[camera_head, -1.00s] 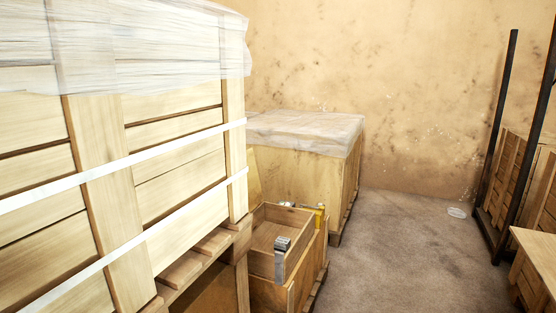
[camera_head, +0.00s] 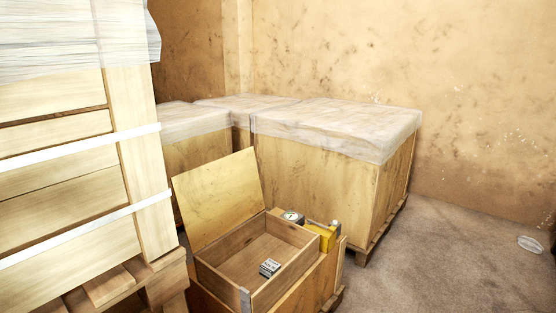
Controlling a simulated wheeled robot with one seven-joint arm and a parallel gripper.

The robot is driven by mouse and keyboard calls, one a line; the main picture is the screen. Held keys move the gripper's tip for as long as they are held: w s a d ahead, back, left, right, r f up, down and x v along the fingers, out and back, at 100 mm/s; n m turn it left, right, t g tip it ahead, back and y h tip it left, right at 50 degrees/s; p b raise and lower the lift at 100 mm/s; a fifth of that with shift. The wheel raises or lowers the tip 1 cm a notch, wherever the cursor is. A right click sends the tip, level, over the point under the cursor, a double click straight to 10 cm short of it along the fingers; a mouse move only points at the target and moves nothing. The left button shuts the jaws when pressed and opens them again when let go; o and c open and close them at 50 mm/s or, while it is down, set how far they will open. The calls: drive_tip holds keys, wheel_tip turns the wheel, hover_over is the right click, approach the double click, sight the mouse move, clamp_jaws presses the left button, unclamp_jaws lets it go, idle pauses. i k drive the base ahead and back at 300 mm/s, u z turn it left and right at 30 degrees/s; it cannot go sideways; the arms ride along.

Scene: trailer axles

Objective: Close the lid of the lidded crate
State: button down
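The lidded crate (camera_head: 292,272) is an open wooden box standing on top of a larger wooden crate, low in the middle of the head view. Its lid (camera_head: 217,197) stands up and leans back from the crate's left side, wide open. My gripper is not in view.
A yellow item (camera_head: 326,236) and a small round gauge-like item (camera_head: 291,217) sit by the box's far right side. A tall slatted crate stack (camera_head: 130,180) blocks the left. Wrapped crates (camera_head: 318,170) stand behind.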

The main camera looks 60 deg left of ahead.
sight(214, 197)
drive_tip(key=i, duration=0.75)
drive_tip(key=u, duration=2.8)
drive_tip(key=i, duration=1.65)
